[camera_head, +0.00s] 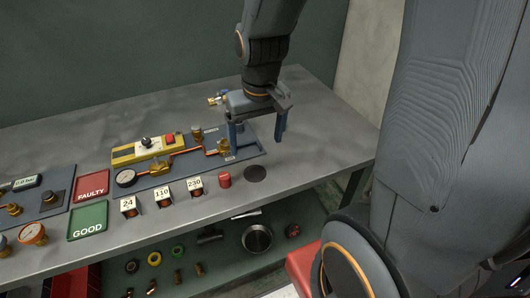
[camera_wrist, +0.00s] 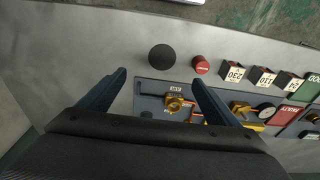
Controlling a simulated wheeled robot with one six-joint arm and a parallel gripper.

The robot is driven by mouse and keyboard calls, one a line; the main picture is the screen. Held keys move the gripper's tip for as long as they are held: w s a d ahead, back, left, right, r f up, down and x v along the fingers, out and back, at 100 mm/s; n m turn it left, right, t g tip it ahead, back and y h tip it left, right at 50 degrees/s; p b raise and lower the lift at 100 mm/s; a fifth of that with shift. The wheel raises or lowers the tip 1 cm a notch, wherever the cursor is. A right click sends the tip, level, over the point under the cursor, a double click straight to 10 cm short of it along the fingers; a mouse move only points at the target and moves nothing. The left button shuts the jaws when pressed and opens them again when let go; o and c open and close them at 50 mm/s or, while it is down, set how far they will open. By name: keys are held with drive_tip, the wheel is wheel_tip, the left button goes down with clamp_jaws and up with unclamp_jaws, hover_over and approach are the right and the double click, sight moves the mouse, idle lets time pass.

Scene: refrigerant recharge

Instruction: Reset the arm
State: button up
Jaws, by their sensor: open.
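My gripper (camera_head: 257,138) hangs fingers down over the right end of the grey workbench (camera_head: 315,150) in the head view. Its two blue fingers are spread apart, with nothing between them that I can make out. In the wrist view my gripper (camera_wrist: 158,90) is open, with a brass fitting (camera_wrist: 174,102) on the dark panel showing between and beyond its fingers. The left finger is by the panel's right end in the head view. I cannot tell how high the fingers are above the bench.
In front stand number blocks (camera_head: 163,195), a red cylinder (camera_head: 224,180) and a black disc (camera_head: 255,174). Red (camera_head: 90,185) and green (camera_head: 88,220) trays lie left. The bench's right end is clear.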

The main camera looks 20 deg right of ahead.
drive_tip(key=shift+g, duration=0.3)
drive_tip(key=s, duration=0.3)
drive_tip(key=s+f, duration=0.1)
drive_tip(key=s, duration=0.1)
drive_tip(key=shift+s+d, duration=0.1)
drive_tip(key=shift+s, duration=0.1)
idle(0.6)
